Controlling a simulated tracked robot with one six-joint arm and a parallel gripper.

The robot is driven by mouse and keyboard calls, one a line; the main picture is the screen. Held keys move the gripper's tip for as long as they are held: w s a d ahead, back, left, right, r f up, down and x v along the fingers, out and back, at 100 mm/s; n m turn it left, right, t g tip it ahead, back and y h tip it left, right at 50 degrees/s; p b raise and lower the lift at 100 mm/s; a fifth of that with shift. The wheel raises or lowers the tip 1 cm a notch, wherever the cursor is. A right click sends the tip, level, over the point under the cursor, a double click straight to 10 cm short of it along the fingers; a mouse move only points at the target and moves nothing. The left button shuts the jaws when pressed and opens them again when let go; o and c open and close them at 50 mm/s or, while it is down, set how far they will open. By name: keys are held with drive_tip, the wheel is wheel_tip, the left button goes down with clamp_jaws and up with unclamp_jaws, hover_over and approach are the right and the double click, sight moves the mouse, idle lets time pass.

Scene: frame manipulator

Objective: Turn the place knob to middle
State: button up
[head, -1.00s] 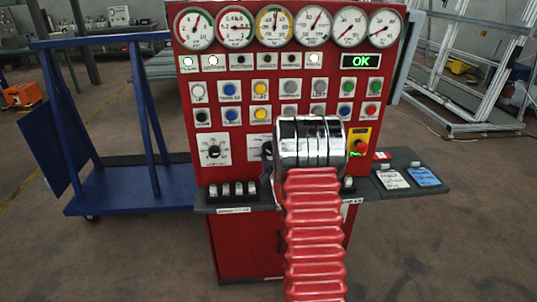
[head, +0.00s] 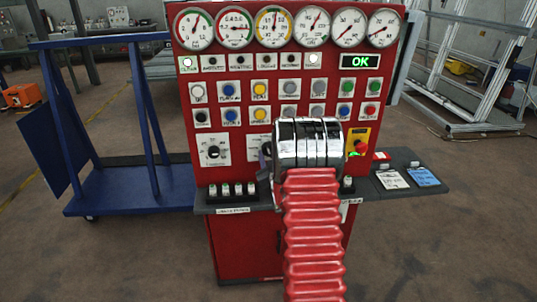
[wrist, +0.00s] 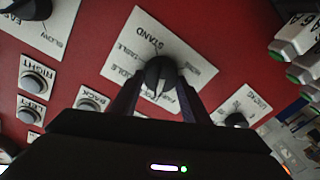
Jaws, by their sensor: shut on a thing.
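In the wrist view, a black knob (wrist: 160,72) sits on a white plate (wrist: 143,31) marked with STAND, TABLE and other words. The dark fingers of my gripper (wrist: 161,83) are on both sides of the knob and shut on it. A pale pointer mark shows between the fingers, but I cannot tell exactly which word it points at. In the head view, my arm hides the knob and most of its plate (head: 257,142). Only a strip of the plate and part of a dark finger show left of the arm.
The red panel (head: 215,170) carries gauges, buttons and a green OK display (head: 361,62). Another knob (head: 213,152) is to the left, above several small levers (head: 231,190). A red button on a yellow box (head: 361,146) is close to the right of my arm.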

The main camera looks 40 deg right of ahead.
drive_tip(key=m, duration=0.6)
drive_tip(key=shift+f+m, duration=0.2)
drive_tip(key=shift+m, duration=0.2)
drive_tip(key=m+h, duration=0.1)
drive_tip(key=m, duration=0.6)
drive_tip(key=shift+f, duration=0.15)
drive_tip(key=o, duration=0.8)
drive_tip(key=shift+o, duration=1.2)
drive_tip(key=shift+d, duration=0.1)
drive_tip(key=v, duration=1.3)
drive_tip(key=shift+s+a, duration=0.2)
drive_tip(key=shift+a, duration=0.2)
